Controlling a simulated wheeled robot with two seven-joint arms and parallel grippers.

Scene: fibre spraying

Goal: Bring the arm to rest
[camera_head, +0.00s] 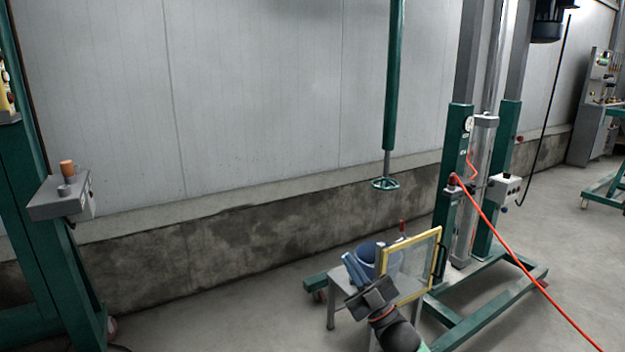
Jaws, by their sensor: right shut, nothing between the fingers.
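My right gripper (354,268) is low in the picture, right of centre, with its arm coming up from the bottom edge. It points up and to the left, and its fingers are shut with nothing held. It appears in front of a small grey table (335,283) and partly hides it. I cannot tell how far apart they are. My left gripper is not in view.
A green lift frame (448,215) and an orange hose (520,262) are to the right. Floor at left of the table is clear.

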